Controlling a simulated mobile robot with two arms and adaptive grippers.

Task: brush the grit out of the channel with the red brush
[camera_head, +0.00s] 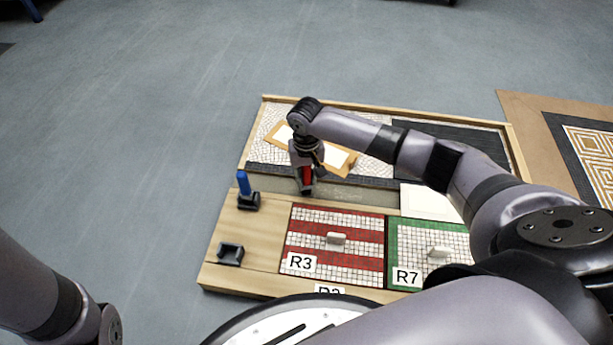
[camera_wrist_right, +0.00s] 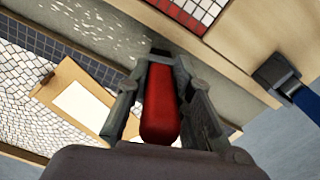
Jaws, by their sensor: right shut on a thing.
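The red brush (camera_head: 307,174) is held in my right gripper (camera_head: 305,184), over the left part of the channel. In the wrist view, the brush's red handle (camera_wrist_right: 160,105) lies between the two closed fingers. Its bristle end is hidden, so I cannot tell whether it touches the channel floor. The channel (camera_head: 362,192) is a grey strip between the upper mosaic and the lower panels. White grit (camera_wrist_right: 112,32) is scattered along it in the wrist view. My left arm shows at the lower left of the head view, but its gripper is out of frame.
A blue brush (camera_head: 243,183) stands in a dark holder at the left; an empty holder (camera_head: 230,254) sits below it. Panels R3 (camera_head: 333,222) and R7 (camera_head: 428,235) lie below the channel. A tan-edged white board (camera_wrist_right: 80,105) lies on the upper mosaic.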

